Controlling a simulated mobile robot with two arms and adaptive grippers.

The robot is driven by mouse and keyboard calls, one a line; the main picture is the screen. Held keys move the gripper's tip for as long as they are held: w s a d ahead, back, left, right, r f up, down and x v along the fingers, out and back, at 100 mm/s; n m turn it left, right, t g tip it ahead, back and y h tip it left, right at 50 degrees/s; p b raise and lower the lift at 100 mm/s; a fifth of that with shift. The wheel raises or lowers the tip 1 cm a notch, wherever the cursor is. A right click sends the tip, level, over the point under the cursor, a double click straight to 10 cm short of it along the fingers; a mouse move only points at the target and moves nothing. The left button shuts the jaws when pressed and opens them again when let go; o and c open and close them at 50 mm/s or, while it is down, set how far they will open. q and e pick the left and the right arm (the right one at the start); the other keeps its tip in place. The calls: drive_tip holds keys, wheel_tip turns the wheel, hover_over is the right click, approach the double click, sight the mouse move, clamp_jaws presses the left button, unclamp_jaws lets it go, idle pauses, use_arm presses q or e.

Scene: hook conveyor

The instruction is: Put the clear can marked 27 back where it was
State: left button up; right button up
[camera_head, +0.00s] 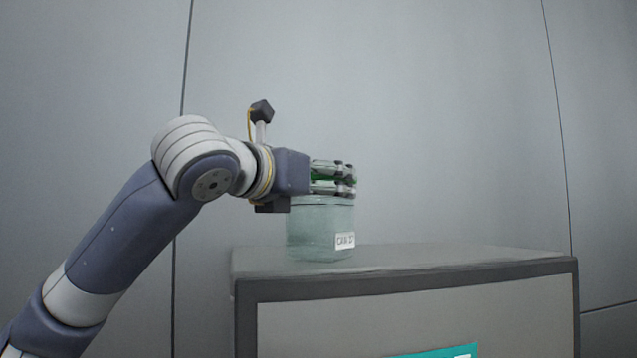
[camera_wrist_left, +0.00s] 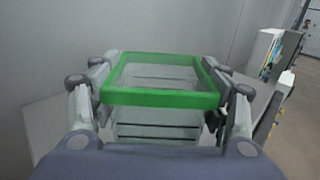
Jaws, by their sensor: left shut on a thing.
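The clear can (camera_head: 320,228) is a see-through, pale greenish container with a white label that seems to read CAN 27, its digits small. It is upright over the left part of the grey cabinet top (camera_head: 450,260). Its base looks level with that surface, but I cannot tell whether it touches. My left gripper (camera_head: 335,178) is shut on the can near its top, reaching in from the left. In the left wrist view, the can's green rim (camera_wrist_left: 160,98) lies between the two fingers. My right gripper is not in view.
The cabinet top is bare to the right of the can. A teal panel (camera_head: 440,351) shows on the cabinet's front. A plain grey wall (camera_head: 430,110) stands behind. The left wrist view shows white units (camera_wrist_left: 262,52) and open floor (camera_wrist_left: 302,110) at the right.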

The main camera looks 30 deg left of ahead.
use_arm(q)
drive_tip(key=shift+d+f, duration=0.1)
drive_tip(key=o, duration=2)
drive_tip(key=shift+c, duration=0.2)
drive_tip(key=shift+o, duration=0.5)
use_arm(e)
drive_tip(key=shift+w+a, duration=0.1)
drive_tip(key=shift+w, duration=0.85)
use_arm(q)
drive_tip(key=s+b, duration=0.4)
drive_tip(key=s, duration=0.8)
drive_tip(key=shift+d, duration=0.45)
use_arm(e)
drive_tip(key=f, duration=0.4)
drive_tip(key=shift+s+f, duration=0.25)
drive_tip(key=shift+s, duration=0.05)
